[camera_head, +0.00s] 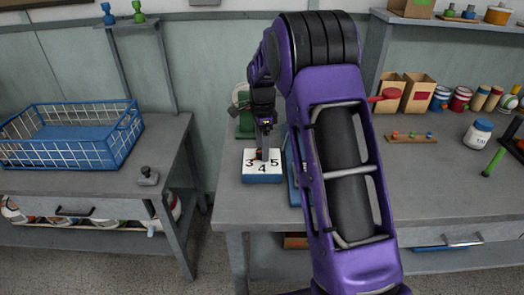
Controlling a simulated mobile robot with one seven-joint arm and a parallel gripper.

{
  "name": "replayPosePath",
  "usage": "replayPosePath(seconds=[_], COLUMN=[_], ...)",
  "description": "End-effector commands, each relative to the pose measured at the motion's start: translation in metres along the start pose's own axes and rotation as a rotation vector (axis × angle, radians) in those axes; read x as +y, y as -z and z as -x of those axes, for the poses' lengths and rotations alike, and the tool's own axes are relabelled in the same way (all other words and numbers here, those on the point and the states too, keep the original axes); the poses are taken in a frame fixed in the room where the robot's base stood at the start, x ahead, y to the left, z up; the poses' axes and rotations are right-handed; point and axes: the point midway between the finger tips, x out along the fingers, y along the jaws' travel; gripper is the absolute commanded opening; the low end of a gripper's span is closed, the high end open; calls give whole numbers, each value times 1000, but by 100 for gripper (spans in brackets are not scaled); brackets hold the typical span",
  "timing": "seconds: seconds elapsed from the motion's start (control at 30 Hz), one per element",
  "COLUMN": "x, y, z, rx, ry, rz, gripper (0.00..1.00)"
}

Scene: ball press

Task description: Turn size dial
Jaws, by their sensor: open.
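The size dial box (262,178) sits near the left front edge of the right-hand workbench. It has a blue body and a white top marked 3, 4 and 5. A small reddish-brown part, which looks like the dial knob, shows at the middle of the white top and is partly hidden by my gripper. My gripper (264,154) points down over the white top, with its fingertips at or just above the knob. It is open. I cannot tell whether the fingers touch the knob.
A green machine (244,122) stands behind the dial box, and a blue thing beside it is mostly hidden by my purple arm. A blue wire basket (72,140) sits on the left bench (60,180). Cardboard boxes (418,92), jars and a white jar (478,134) stand to the right.

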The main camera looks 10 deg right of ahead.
Motion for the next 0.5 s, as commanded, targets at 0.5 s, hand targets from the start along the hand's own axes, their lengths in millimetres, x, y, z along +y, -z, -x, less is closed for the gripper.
replayPosePath(seconds=[0.5], x=[0], y=[0], z=[-11], rx=[0], ry=[1], rz=[1], gripper=[62])
